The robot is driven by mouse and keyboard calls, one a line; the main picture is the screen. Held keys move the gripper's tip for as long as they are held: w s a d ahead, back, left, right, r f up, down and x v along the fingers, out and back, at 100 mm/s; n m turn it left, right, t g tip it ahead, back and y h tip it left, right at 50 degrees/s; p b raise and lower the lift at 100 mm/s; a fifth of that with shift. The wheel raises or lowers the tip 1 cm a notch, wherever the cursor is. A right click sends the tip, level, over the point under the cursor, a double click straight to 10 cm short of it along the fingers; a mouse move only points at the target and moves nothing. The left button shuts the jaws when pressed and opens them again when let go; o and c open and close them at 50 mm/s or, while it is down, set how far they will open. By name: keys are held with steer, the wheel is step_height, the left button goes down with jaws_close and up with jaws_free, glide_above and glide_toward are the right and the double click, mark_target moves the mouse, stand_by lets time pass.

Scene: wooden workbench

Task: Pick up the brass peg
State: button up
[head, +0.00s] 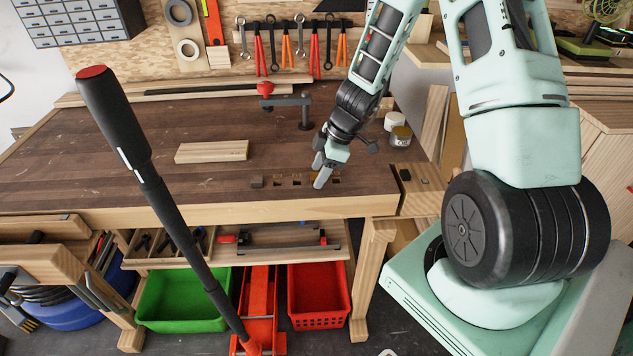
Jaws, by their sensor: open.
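My gripper (320,170) is open, low over the front right part of the wooden workbench (130,150). Its two pale fingers point down toward the bench top near the front edge. A tiny brass-coloured spot (315,178) shows right by the fingertips. It is too small and too covered by the fingers to tell whether it is the brass peg, or whether it lies between the fingers. No other brass peg can be made out.
A small dark block (256,182) and several dark slots lie along the bench front, left of my gripper. A wooden board (212,151) lies further left. A clamp (305,112) stands behind, and a jar (400,137) and white roll (395,121) stand at right.

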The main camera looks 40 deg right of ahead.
steer(key=c, duration=1.1)
steer(key=shift+r+p, duration=0.35)
steer(key=shift+r, duration=0.2)
step_height(320, 180, up, 12)
steer(key=p, duration=0.7)
steer(key=s+d+f+b, duration=0.1)
steer(key=s+d+b, duration=0.2)
steer(key=s+d, duration=0.3)
steer(key=s+d+b, duration=0.2)
steer(key=s+d, duration=0.2)
steer(key=d, duration=0.5)
steer(key=shift+r+p, duration=2.15)
steer(key=shift+r, duration=1.3)
